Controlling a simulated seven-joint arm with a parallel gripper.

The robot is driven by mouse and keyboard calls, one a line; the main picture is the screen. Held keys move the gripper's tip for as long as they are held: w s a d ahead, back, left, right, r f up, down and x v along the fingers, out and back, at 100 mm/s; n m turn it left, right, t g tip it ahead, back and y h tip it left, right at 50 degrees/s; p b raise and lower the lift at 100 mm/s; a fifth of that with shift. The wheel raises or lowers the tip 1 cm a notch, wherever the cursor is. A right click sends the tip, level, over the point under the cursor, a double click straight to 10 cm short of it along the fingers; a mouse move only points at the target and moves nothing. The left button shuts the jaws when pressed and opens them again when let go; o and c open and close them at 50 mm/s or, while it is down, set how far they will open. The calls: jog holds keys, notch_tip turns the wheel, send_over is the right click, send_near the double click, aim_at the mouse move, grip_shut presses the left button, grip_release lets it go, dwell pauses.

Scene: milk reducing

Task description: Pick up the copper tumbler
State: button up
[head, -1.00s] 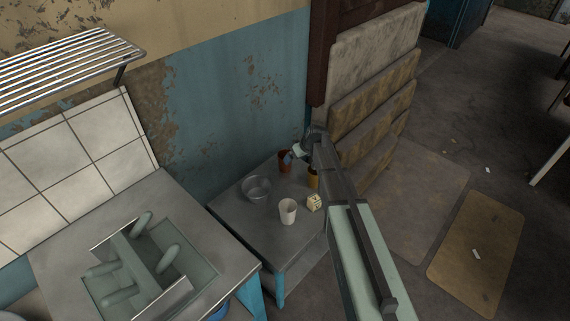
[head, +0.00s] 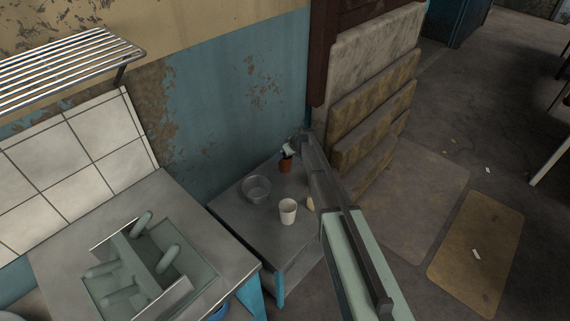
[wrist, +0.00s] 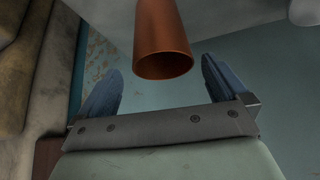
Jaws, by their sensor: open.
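The copper tumbler (head: 286,166) stands on the grey cabinet top (head: 236,212) near the blue wall in the head view. Its upper part is hidden by my gripper (head: 289,149), which is right above it. In the wrist view the tumbler (wrist: 163,35) lies between the lines of my two spread fingers, with its open rim towards my palm. My gripper is open and holds nothing. Whether a finger touches the tumbler I cannot tell.
A clear bowl (head: 256,189) and a white cup (head: 288,211) stand on the same top, left of my arm. A small cream block (head: 310,203) is mostly hidden behind my arm. The blue wall (head: 222,130) rises behind, and stacked slabs (head: 372,90) stand to the right.

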jog(key=shift+x, duration=2.55)
jog(key=shift+s+a, duration=0.1)
jog(key=shift+s, duration=0.05)
jog(key=shift+c, duration=0.5)
jog(key=c, duration=1)
